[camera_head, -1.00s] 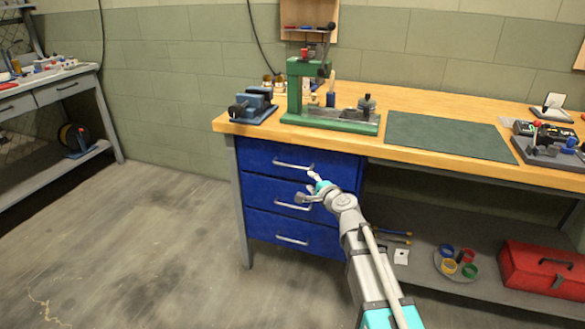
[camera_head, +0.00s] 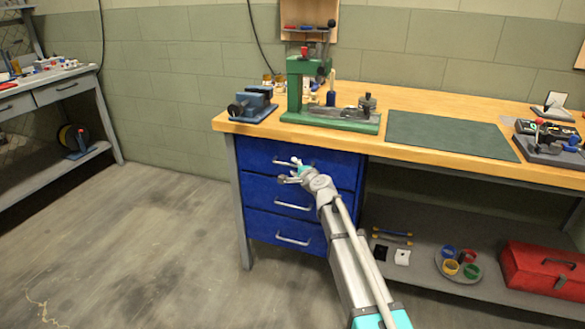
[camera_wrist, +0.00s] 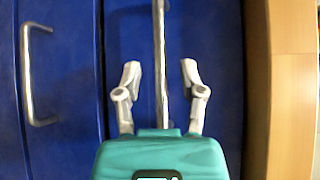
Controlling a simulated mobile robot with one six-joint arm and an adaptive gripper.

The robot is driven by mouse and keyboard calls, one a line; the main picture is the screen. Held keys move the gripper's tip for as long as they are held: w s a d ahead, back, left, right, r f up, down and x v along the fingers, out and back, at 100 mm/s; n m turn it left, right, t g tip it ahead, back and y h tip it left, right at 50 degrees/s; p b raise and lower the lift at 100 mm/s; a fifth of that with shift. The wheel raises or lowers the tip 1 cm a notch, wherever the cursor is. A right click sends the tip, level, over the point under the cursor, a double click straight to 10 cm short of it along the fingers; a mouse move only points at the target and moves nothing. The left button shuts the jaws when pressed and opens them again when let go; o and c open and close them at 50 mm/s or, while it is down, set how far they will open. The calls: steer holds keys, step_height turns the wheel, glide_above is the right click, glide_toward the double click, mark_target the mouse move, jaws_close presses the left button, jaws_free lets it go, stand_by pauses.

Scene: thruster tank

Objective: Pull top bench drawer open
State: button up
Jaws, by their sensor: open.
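The top drawer (camera_head: 333,163) is the uppermost of three blue drawers under the left end of the wooden bench and looks closed. Its silver bar handle (camera_head: 281,162) is partly covered by my gripper (camera_head: 288,169) in the head view. In the wrist view the top handle (camera_wrist: 160,55) runs lengthwise between the two spread fingers of my gripper (camera_wrist: 160,82), with a gap on each side. My gripper is open and not clamped on the handle. Whether the handle lies fully as deep as the fingertips, I cannot tell.
The middle drawer's handle (camera_head: 293,205) sits just below; it also shows in the wrist view (camera_wrist: 32,75). The bench top (camera_head: 400,98) overhangs the drawers and carries a green press (camera_head: 330,117) and a blue vise (camera_head: 253,105). The floor (camera_head: 150,240) before the drawers is clear.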

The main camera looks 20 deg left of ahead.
steer(key=shift+x, duration=0.9)
jaws_close()
